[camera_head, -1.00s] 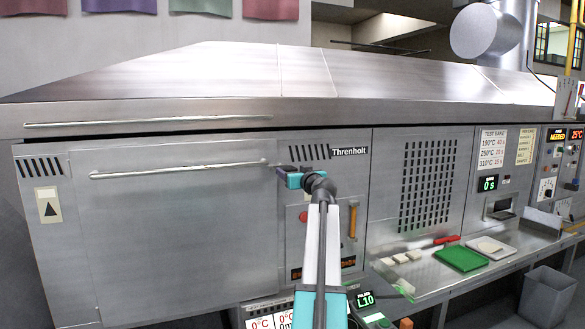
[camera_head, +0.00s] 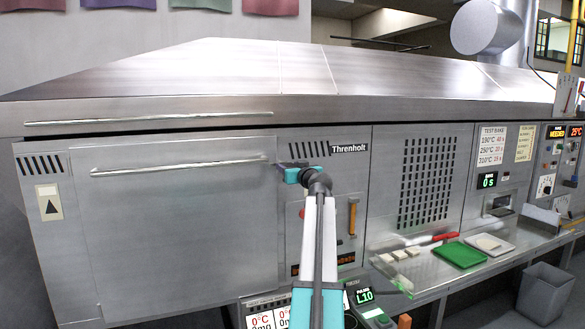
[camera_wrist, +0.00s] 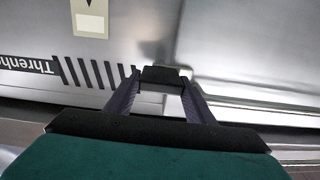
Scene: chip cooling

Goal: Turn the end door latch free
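The end door (camera_head: 175,230) is a large flat steel panel with a long bar handle, and it looks closed. In the wrist view a black block-shaped latch (camera_wrist: 160,75) stands at the panel's edge, with my gripper's two dark fingers (camera_wrist: 160,84) on either side of it. The fingertips appear to touch its sides, so my gripper looks shut on it. In the head view my gripper (camera_head: 283,165) is at the door's upper right corner, beside the handle's right end. There the latch is hidden by my gripper and wrist.
The handle (camera_head: 180,168) runs just left of my gripper. Right of the door is a control panel with a red button (camera_head: 302,213) and an orange handle (camera_head: 352,216). A shelf with a green tray (camera_head: 460,254) and a grey bin (camera_head: 545,292) stand farther right.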

